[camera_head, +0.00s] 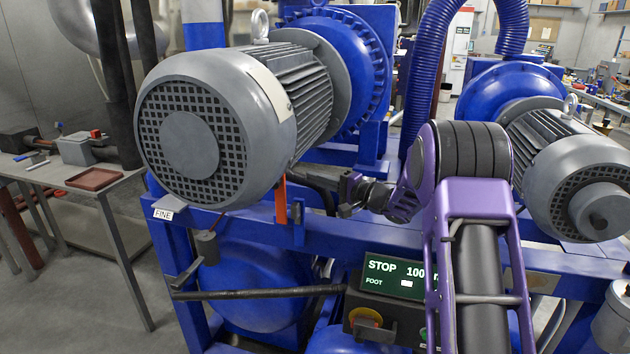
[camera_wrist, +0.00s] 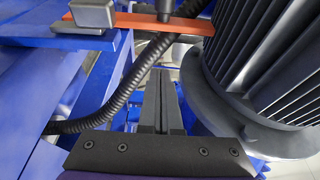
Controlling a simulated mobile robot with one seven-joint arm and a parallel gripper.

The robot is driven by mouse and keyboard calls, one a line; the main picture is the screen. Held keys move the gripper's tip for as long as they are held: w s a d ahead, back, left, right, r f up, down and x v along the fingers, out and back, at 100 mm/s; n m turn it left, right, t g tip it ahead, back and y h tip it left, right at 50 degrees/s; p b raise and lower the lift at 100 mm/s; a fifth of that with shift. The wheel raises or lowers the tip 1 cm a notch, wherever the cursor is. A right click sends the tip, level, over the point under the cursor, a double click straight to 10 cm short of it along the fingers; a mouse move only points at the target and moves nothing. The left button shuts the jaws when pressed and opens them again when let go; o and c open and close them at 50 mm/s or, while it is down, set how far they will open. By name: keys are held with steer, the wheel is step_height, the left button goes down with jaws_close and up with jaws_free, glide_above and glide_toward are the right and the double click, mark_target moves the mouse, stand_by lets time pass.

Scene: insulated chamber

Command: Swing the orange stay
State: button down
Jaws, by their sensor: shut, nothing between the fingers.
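The orange stay (camera_head: 281,203) is a narrow strip standing upright beneath the large grey motor (camera_head: 215,130), against the blue frame. In the wrist view the orange stay (camera_wrist: 150,20) runs across the top, between a grey block at the left and the finned motor at the right. A dark post crosses in front of its middle. My gripper (camera_head: 345,190) is to the right of the stay in the head view, apart from it. In the wrist view my gripper (camera_wrist: 160,78) is shut and empty, its fingers pointing toward the stay with a gap between.
A black corrugated hose (camera_wrist: 125,90) curves close to the left of my fingers in the wrist view. The blue frame rail (camera_head: 250,231) runs below the motor. A display box (camera_head: 393,277) and a dark horizontal bar (camera_head: 260,293) sit lower. A table (camera_head: 60,170) stands at left.

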mark_target(278, 193)
steer(key=a+b, duration=0.1)
steer(key=a, duration=0.5)
steer(key=shift+w+a, duration=0.25)
steer(key=shift+w, duration=0.15)
steer(key=shift+s, duration=0.1)
